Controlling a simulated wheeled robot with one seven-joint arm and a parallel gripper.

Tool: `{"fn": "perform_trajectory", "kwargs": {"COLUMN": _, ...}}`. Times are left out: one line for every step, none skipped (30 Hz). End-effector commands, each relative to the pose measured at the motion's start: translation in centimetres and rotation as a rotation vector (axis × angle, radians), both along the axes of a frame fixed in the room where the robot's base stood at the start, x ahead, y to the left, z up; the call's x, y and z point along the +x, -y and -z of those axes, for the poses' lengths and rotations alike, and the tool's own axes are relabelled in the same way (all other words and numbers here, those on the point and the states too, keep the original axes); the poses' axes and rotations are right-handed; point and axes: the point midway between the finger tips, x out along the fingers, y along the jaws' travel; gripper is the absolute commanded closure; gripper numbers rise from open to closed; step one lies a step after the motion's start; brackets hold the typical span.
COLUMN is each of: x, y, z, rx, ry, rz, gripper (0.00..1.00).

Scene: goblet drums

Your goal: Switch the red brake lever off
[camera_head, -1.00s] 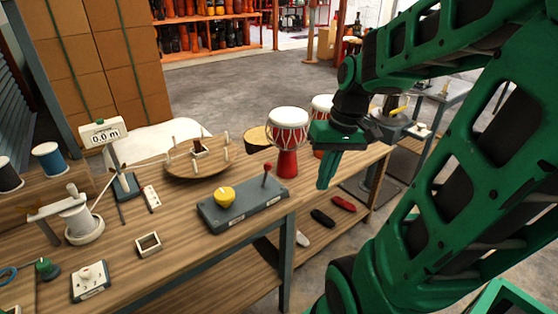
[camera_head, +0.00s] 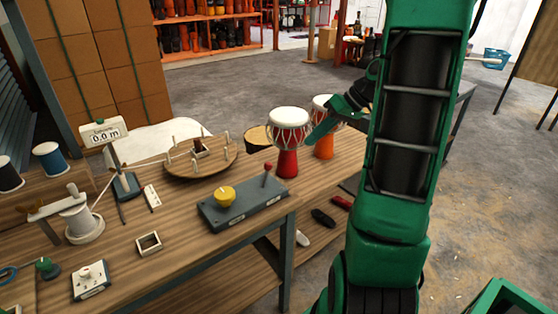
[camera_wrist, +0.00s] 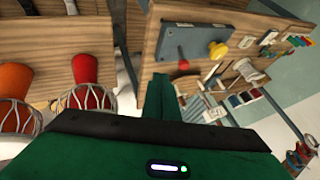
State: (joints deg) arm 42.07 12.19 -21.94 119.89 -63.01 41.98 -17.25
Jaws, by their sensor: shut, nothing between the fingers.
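The red brake lever (camera_head: 267,171) stands up near the right end of a grey box on the wooden bench. A yellow knob (camera_head: 225,196) sits on the same grey box (camera_head: 243,212), left of the lever. My gripper (camera_head: 313,135) is beside the drums, right of the lever and apart from it. Its green fingers are shut and empty. In the wrist view the red lever (camera_wrist: 183,64) shows just beyond and right of the fingers (camera_wrist: 160,90).
A red drum (camera_head: 288,140) and an orange drum (camera_head: 323,148) stand close by my gripper. A round wooden board with pegs (camera_head: 182,168) lies behind the box. A small square frame (camera_head: 148,244) and a spool (camera_head: 82,222) are on the bench's left.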

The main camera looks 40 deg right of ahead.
Motion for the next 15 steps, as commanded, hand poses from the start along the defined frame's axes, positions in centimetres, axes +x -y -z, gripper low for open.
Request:
{"fn": "perform_trajectory", "kwargs": {"x": 0.0, "y": 0.0, "z": 0.0, "rx": 0.0, "ry": 0.0, "rz": 0.0, "gripper": 1.0}}
{"fn": "perform_trajectory", "kwargs": {"x": 0.0, "y": 0.0, "z": 0.0, "rx": 0.0, "ry": 0.0, "rz": 0.0, "gripper": 1.0}}
{"fn": "perform_trajectory", "kwargs": {"x": 0.0, "y": -0.1, "z": 0.1, "rx": 0.0, "ry": -0.001, "rz": 0.0, "gripper": 1.0}}
{"fn": "perform_trajectory", "kwargs": {"x": 0.1, "y": -0.1, "z": 0.2, "rx": 0.0, "ry": -0.001, "rz": 0.0, "gripper": 1.0}}
{"fn": "perform_trajectory", "kwargs": {"x": 0.2, "y": -0.2, "z": 0.3, "rx": 0.001, "ry": -0.001, "rz": 0.0, "gripper": 1.0}}
{"fn": "perform_trajectory", "kwargs": {"x": 0.3, "y": -0.3, "z": 0.6, "rx": 0.002, "ry": -0.002, "rz": 0.001, "gripper": 1.0}}
{"fn": "perform_trajectory", "kwargs": {"x": 0.5, "y": -0.5, "z": 0.8, "rx": 0.002, "ry": -0.002, "rz": 0.001, "gripper": 1.0}}
{"fn": "perform_trajectory", "kwargs": {"x": 0.6, "y": -0.6, "z": 1.1, "rx": 0.002, "ry": -0.001, "rz": -0.001, "gripper": 1.0}}
{"fn": "perform_trajectory", "kwargs": {"x": 0.9, "y": -0.9, "z": 1.5, "rx": 0.002, "ry": -0.002, "rz": -0.003, "gripper": 1.0}}
{"fn": "perform_trajectory", "kwargs": {"x": 1.1, "y": -1.1, "z": 1.9, "rx": 0.002, "ry": -0.003, "rz": -0.001, "gripper": 1.0}}
{"fn": "perform_trajectory", "kwargs": {"x": 1.3, "y": -1.4, "z": 2.3, "rx": 0.002, "ry": -0.003, "rz": -0.001, "gripper": 1.0}}
{"fn": "perform_trajectory", "kwargs": {"x": 1.6, "y": -1.7, "z": 2.8, "rx": 0.003, "ry": -0.003, "rz": -0.001, "gripper": 1.0}}
{"fn": "perform_trajectory", "kwargs": {"x": 1.9, "y": -1.9, "z": 3.3, "rx": 0.002, "ry": -0.003, "rz": -0.001, "gripper": 1.0}}
{"fn": "perform_trajectory", "kwargs": {"x": 2.1, "y": -2.2, "z": 3.8, "rx": 0.002, "ry": -0.004, "rz": -0.002, "gripper": 1.0}}
{"fn": "perform_trajectory", "kwargs": {"x": 2.4, "y": -2.5, "z": 4.4, "rx": 0.003, "ry": -0.004, "rz": -0.002, "gripper": 1.0}}
